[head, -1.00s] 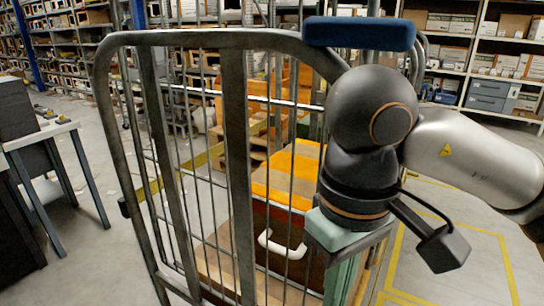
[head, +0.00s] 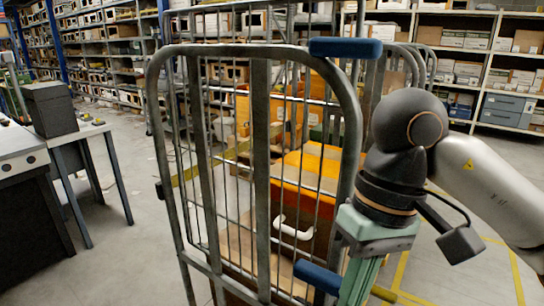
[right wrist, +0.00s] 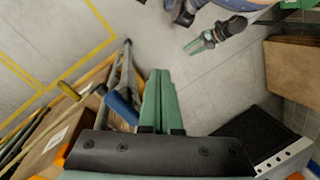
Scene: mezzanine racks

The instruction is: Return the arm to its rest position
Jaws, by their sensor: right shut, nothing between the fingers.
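My right gripper (head: 360,284) hangs down at the right side post of a grey wire roll cage (head: 260,120) in the head view. Its tips are cut off or hidden there. In the right wrist view the green fingers of my right gripper (right wrist: 160,78) lie together with nothing between them. A blue handle (right wrist: 122,108) of the cage is just left of the fingers, seemingly apart from them.
The cage has an upper blue bar (head: 345,47) and a lower blue bar (head: 317,277). Inside is a brown case with a white handle (head: 293,229). A table (head: 75,135) with a dark box (head: 50,108) stands left. Shelves (head: 475,70) line the back. Floor between table and cage is clear.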

